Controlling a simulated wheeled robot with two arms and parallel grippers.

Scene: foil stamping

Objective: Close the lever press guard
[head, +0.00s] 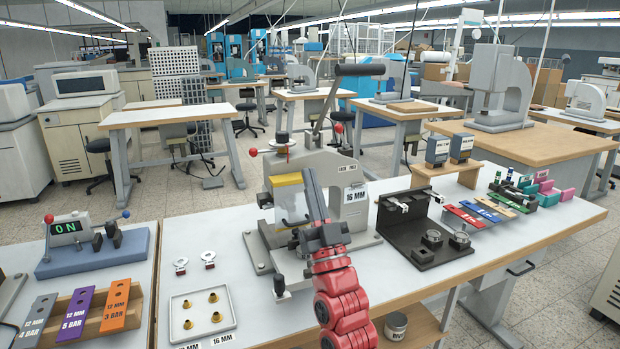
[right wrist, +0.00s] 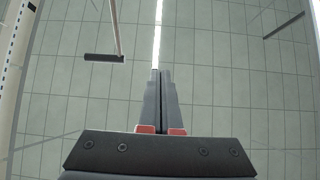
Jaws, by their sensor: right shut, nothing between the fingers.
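The grey lever press (head: 330,172) stands on the white bench in the head view, with its black-handled lever (head: 360,70) raised and a 16 MM plate on its side. A clear guard panel (head: 288,207) shows at the press front, below a yellow block (head: 285,180). My right arm covers part of this area, so I cannot tell how far the guard is open. My right gripper (head: 309,172) is shut and empty, pointing up in front of the press. In the right wrist view its fingers (right wrist: 162,74) are together against the ceiling. My left gripper is not in view.
A black fixture (head: 415,240) with round parts stands right of the press. A white tray (head: 203,328) with brass pieces lies at left. A blue-based ON box (head: 98,250) and coloured tags are farther left. Free bench surface lies between the tray and the press.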

